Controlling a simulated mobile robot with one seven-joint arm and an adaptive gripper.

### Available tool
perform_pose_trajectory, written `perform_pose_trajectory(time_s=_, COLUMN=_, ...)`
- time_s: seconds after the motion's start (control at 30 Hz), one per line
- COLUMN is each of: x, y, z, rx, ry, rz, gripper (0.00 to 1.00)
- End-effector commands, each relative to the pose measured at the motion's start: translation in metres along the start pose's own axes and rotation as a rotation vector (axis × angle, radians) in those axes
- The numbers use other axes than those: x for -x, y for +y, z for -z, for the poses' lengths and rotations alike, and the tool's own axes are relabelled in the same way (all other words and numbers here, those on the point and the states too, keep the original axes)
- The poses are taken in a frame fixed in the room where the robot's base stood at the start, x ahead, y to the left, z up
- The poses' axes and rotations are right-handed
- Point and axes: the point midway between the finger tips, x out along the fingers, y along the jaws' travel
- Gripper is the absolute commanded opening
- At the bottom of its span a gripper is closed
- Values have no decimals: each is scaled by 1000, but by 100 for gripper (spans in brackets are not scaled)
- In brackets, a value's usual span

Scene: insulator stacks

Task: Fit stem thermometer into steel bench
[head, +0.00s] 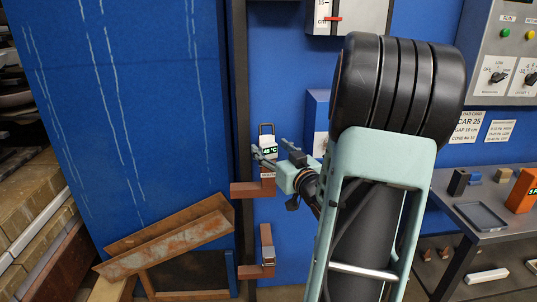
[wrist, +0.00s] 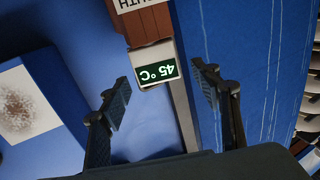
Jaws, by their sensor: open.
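The stem thermometer (head: 267,131) is a small pale unit with a dark display reading 45 °C in green. It stands at a reddish-brown bracket on the blue wall. In the wrist view the thermometer (wrist: 157,71) appears upside down below the bracket; its stem cannot be made out. My gripper (head: 272,150) is open at the thermometer, and in the wrist view the two fingers of my gripper (wrist: 160,78) are spread to either side of it with visible gaps. The steel bench (head: 490,187) is a grey table at the right, partly hidden by my arm.
The upper bracket (head: 253,189) and a lower bracket (head: 267,257) stick out from the wall beside a dark post. The bench holds a grey tray (head: 481,217), small blocks and an orange device (head: 522,191). A control panel (head: 504,55) hangs above. Rusty angle steel (head: 172,240) leans at left.

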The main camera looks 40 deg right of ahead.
Motion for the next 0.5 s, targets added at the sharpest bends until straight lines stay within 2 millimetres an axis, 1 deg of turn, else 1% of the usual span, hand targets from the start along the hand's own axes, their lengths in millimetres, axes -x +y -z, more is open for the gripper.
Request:
perform_pose_trajectory(time_s=0.17, x=0, y=0, z=0, rx=0, ry=0, rz=0, gripper=57)
perform_pose_trajectory(time_s=0.5, x=0, y=0, z=0, rx=0, ry=0, rz=-1, gripper=19)
